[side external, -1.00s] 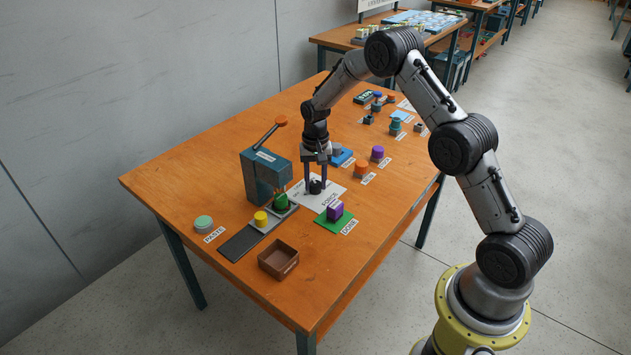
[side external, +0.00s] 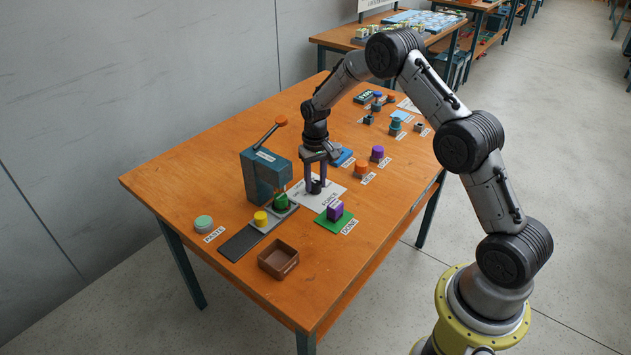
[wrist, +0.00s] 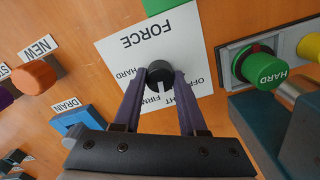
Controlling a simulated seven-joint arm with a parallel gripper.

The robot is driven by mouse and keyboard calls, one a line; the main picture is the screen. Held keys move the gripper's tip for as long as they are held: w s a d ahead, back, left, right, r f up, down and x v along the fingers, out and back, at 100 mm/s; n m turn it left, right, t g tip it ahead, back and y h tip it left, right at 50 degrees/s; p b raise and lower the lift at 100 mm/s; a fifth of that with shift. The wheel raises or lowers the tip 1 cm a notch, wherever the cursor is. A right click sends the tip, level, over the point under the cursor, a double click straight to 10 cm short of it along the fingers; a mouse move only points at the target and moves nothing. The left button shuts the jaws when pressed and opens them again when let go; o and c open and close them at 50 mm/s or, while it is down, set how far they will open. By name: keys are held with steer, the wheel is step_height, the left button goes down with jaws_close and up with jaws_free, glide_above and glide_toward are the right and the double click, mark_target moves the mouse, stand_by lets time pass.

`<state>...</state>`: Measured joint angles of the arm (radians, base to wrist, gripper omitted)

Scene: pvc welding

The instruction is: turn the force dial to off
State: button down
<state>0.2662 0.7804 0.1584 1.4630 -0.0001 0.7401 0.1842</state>
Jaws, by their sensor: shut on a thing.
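The force dial is a small black round knob (wrist: 159,70) on a white card (wrist: 118,58) marked FORCE. In the wrist view the card reads upside down, with HARD left of the knob, FIRM below it, and partly hidden lettering including OFF to the lower right. A pale mark shows on the knob's lower side, toward FIRM and the partly hidden label. My gripper (wrist: 158,80) is shut on the knob, one purple-grey finger on each side. In the side view my gripper (side external: 316,186) stands upright over the card (side external: 329,199), fingers down at the knob.
A blue-grey press (side external: 262,176) with an orange-tipped lever stands close to the left. Green (side external: 281,200) and yellow (side external: 261,218) pieces sit by it. A purple block (side external: 335,211) on a green pad is in front. A brown tray (side external: 278,259) lies nearer.

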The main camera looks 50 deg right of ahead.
mark_target(315, 183)
steer(key=n, duration=0.7)
steer(key=shift+r, duration=0.1)
steer(key=n, duration=0.7)
stand_by(0.6)
steer(key=shift+c, duration=2.3)
jaws_free()
step_height(315, 183, up, 14)
